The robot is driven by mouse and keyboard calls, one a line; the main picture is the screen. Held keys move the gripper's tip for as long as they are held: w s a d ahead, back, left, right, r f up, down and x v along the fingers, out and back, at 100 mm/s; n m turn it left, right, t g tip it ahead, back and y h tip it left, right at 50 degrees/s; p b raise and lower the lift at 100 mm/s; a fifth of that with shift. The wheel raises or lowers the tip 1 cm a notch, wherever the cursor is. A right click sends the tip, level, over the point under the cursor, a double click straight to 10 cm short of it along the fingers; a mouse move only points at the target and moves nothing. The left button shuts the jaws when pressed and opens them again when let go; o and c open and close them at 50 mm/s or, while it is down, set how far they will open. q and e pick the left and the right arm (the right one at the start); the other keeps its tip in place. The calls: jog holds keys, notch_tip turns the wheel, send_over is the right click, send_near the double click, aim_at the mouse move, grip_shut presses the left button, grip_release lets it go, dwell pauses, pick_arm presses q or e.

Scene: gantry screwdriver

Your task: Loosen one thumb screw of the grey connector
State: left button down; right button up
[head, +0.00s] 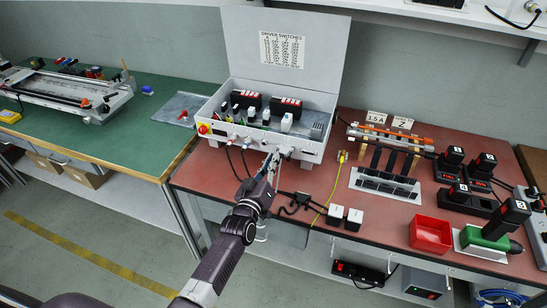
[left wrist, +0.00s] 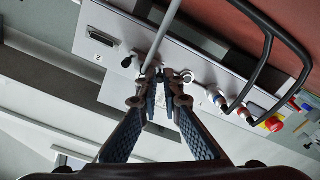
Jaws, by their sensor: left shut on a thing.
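The grey control box (head: 305,147) stands open on the red bench, with sockets along its front panel. My left gripper (head: 272,160) reaches up to that front panel near a light grey connector (head: 286,151). In the left wrist view, the two fingertips (left wrist: 160,82) close together at the panel, where a grey cable (left wrist: 168,30) runs away. The gripper is shut on a small part there, by its place a thumb screw of the grey connector. The fingertips hide most of that part. I cannot see my right gripper.
Black cables (left wrist: 285,50) loop from the panel beside my left gripper. A red button (head: 203,129) sits at the box's left end. A yellow cable (head: 335,185), black tool rack (head: 385,185) and red bin (head: 430,234) are to the right. A green bench (head: 110,145) is left.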

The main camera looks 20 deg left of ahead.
pick_arm(q)
jog(key=c, duration=2.3)
grip_release()
